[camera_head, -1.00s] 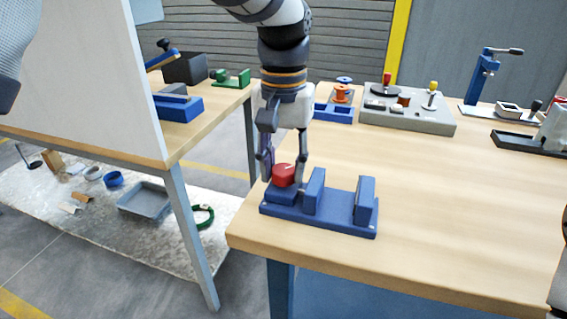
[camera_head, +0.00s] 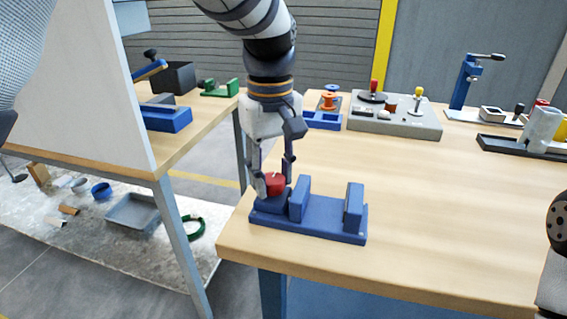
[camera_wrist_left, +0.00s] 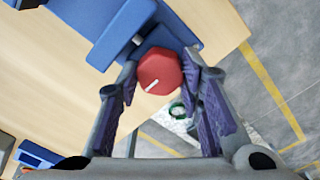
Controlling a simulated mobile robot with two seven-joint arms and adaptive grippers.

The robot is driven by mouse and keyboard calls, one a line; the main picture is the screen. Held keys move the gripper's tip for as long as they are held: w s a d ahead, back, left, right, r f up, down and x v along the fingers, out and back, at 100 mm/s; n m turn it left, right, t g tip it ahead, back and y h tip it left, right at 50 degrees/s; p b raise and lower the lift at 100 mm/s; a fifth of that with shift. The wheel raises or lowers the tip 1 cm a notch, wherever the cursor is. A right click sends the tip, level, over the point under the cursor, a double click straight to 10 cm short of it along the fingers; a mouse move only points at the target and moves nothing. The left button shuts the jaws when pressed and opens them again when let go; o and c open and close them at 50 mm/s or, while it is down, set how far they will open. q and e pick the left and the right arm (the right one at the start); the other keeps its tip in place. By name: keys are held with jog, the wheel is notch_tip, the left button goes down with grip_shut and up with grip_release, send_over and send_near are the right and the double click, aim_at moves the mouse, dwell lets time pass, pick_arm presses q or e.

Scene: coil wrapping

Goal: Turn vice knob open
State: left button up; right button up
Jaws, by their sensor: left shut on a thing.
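The blue vice (camera_head: 318,218) sits at the near left corner of the wooden table, with a gap between its two upright jaws. Its red knob (camera_head: 275,182) is on the left end of the vice. My left gripper (camera_head: 273,190) comes down from above and is shut on the red knob, one finger on each side. In the left wrist view the knob (camera_wrist_left: 160,72) is a faceted red cap with a white line, between the purple finger pads (camera_wrist_left: 163,90). My right gripper cannot be made out; a dark part of an arm shows at the right edge.
A grey panel with small levers (camera_head: 395,122) and a blue tray (camera_head: 322,120) stand behind the vice. A blue clamp stand (camera_head: 464,82) is at the back right. The table right of the vice is clear. A white partition (camera_head: 85,75) stands at left.

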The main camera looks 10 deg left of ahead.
aim_at(272, 178)
pick_arm(q)
jog(key=shift+f, duration=0.1)
dwell(0.3)
jog(key=o, duration=1.2)
jog(key=shift+c, duration=0.2)
notch_tip(272, 178, up, 12)
